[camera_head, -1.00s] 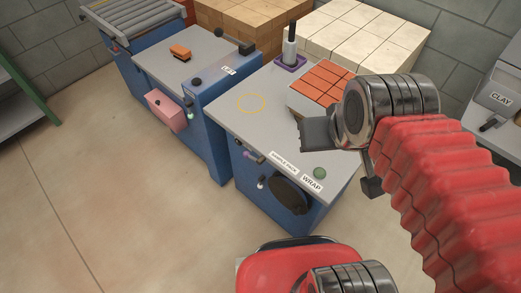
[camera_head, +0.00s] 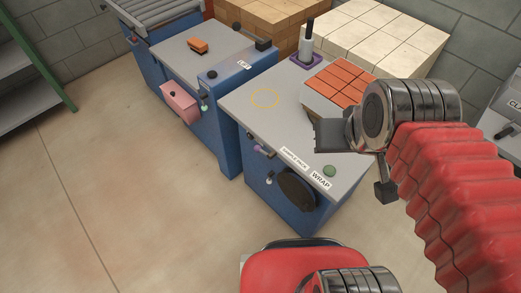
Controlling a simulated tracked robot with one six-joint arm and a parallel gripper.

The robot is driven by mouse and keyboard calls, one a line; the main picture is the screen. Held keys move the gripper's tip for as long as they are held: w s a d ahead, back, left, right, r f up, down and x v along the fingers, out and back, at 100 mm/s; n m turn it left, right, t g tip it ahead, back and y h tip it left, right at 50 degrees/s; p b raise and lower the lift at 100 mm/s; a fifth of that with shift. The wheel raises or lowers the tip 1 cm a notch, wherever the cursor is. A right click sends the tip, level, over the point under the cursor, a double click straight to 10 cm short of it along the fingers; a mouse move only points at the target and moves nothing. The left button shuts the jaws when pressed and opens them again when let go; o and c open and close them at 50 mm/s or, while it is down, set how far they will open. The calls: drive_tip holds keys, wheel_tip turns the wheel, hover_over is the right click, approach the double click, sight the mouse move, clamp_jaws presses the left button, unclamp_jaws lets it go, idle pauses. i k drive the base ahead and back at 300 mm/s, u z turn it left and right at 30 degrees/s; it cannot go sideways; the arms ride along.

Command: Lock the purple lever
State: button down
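A small purple lever (camera_head: 257,149) sits on the blue front of the grey-topped wrap table, left of the "SAMPLE PACK" label. It is small in the picture, and its exact position is hard to make out. My gripper (camera_head: 328,134) is raised at the right side of the table, in front of the stack of orange bricks in the picture. It is well apart from the lever. Its fingers are seen edge-on, so I cannot tell whether they are open, and I see nothing held.
The wrap table (camera_head: 238,103) also carries a purple-based post (camera_head: 305,45), orange bricks (camera_head: 339,82) and a green button (camera_head: 329,171). A black wheel (camera_head: 296,190) is on its front. A second blue bench (camera_head: 180,52) with a pink box (camera_head: 179,103) stands left. The left floor is clear.

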sight(257, 148)
drive_tip(key=k, duration=0.45)
drive_tip(key=u, duration=1.35)
drive_tip(key=i, duration=0.55)
drive_tip(key=u, duration=0.45)
